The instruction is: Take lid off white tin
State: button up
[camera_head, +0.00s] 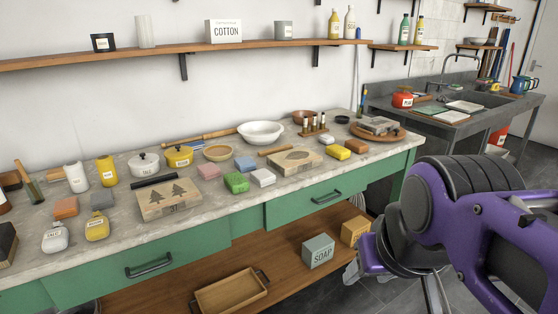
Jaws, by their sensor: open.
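A white tin (144,164) with a domed lid and a small dark knob stands upright on the left part of the marble counter (221,208). The lid appears to sit on the tin. A similar yellow tin (179,156) stands just to its right. My gripper (392,287) is at the lower right, below the purple arm and in front of the counter, far from the white tin. It is open, with nothing seen in it; its tips are partly cut off by the frame edge.
A wooden block with tree prints (168,199) and a dark bar lie in front of the tins. Yellow (107,171) and white (76,177) bottles stand to the left. Soaps and a white bowl (261,133) are to the right. A shelf (180,50) runs above.

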aim_at(143, 160)
jog(key=l+z, duration=0.25)
jog(key=i+l+z, duration=0.25)
jog(key=k+u, duration=0.1)
jog(key=u, duration=1.7)
jog(key=i+j+z, duration=0.25)
jog(key=i, duration=0.35)
jog(key=i+j+z, duration=0.25)
jog(key=i+j, duration=0.25)
jog(key=z, duration=0.35)
jog(key=k+l, duration=0.05)
